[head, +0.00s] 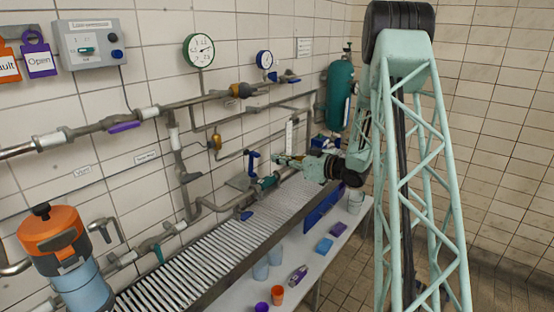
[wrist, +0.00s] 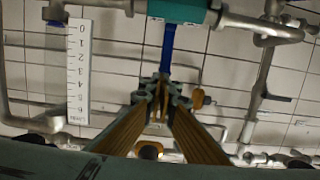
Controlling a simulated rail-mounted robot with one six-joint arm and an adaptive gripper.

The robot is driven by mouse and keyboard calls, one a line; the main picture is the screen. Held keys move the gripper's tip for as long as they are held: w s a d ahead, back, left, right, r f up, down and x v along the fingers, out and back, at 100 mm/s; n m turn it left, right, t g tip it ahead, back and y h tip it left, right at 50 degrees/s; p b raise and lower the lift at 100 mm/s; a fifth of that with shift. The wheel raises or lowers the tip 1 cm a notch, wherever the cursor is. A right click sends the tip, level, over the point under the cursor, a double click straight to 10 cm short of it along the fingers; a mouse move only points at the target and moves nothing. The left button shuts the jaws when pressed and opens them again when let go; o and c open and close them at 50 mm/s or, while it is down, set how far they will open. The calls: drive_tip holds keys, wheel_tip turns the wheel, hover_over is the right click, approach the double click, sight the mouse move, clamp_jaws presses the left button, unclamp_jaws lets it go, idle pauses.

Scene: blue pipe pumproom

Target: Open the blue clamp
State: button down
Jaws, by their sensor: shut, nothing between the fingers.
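The blue clamp (head: 253,164) stands up from a teal fitting (head: 268,181) on the wall piping in the head view. In the wrist view the blue clamp (wrist: 168,46) shows as a narrow blue bar running from the teal fitting (wrist: 184,11) towards my fingertips. My gripper (head: 277,158) is just right of the clamp in the head view. In the wrist view my gripper (wrist: 162,88) has its fingertips together, with nothing held. The fingertips overlap the bar's near end; I cannot tell whether they touch it.
Grey pipes (head: 180,105) run along the tiled wall around the clamp. A white scale (wrist: 78,70) is beside the clamp in the wrist view. A slatted roller conveyor (head: 215,245) lies below, with a white shelf (head: 318,255) of cups and small blocks. A teal cylinder (head: 340,95) stands behind the arm.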

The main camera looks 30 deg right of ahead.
sight(252, 164)
drive_tip(key=shift+f, duration=0.2)
drive_tip(key=s+d+f+t+y+p, duration=0.1)
drive_tip(key=s+f+t+p, duration=0.1)
drive_tip(key=f, duration=0.3)
drive_tip(key=shift+s+d+f+t, duration=0.25)
drive_tip(key=shift+s+t, duration=0.25)
drive_tip(key=shift+s, duration=0.4)
drive_tip(key=shift+w, duration=0.15)
drive_tip(key=b+x, duration=0.1)
drive_tip(key=x, duration=1.2)
drive_tip(key=shift+w+a, duration=0.25)
drive_tip(key=shift+w, duration=0.05)
drive_tip(key=shift+a, duration=0.1)
